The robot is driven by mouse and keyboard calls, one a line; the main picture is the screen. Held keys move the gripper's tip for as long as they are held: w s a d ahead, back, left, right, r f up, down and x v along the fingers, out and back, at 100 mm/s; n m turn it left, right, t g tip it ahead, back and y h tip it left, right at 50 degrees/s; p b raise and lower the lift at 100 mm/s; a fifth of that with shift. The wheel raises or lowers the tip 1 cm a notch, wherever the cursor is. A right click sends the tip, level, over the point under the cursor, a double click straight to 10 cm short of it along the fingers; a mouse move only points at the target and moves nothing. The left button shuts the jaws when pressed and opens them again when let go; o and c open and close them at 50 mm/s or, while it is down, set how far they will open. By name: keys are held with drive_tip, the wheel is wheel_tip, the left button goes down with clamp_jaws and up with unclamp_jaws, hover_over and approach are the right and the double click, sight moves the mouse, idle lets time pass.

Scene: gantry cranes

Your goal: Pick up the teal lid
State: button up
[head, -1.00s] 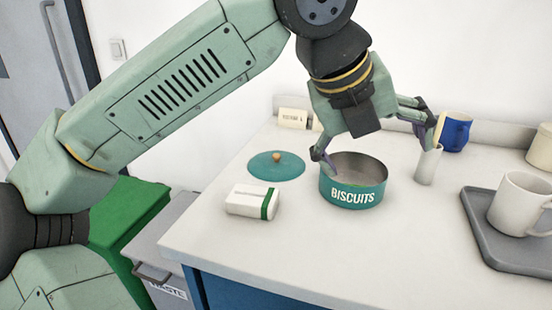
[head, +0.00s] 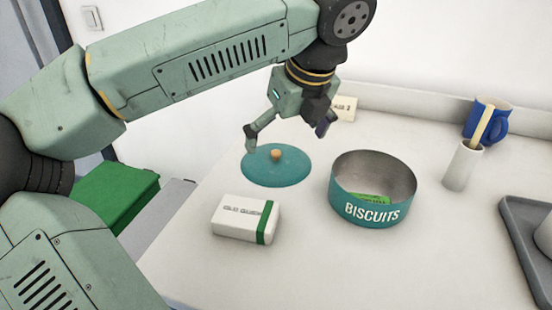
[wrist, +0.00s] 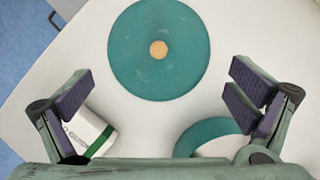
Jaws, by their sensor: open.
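The teal lid (head: 276,172) is a flat round disc with a small orange-tan knob (head: 276,154) at its centre. It lies on the white counter, left of the open teal tin marked BISCUITS (head: 371,190). In the wrist view the whole lid (wrist: 158,72) shows ahead of the fingers, with its knob (wrist: 158,49) uncovered. My gripper (head: 287,140) is open and empty, above the lid's far side in the head view. In the wrist view its fingers (wrist: 163,92) are spread wide, with the lid's near part between them in the picture.
A white box with a green band (head: 245,219) lies near the lid. Something green (head: 371,198) lies inside the tin. A white cylinder holding a stick (head: 462,165), a blue mug (head: 487,122) and a grey tray (head: 525,240) stand to the right.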

sight(277, 155)
drive_tip(key=shift+p+x, duration=0.75)
drive_tip(key=shift+x, duration=1.95)
drive_tip(key=shift+w+a+r, duration=0.1)
drive_tip(key=shift+c, duration=0.6)
drive_tip(key=c, duration=1.5)
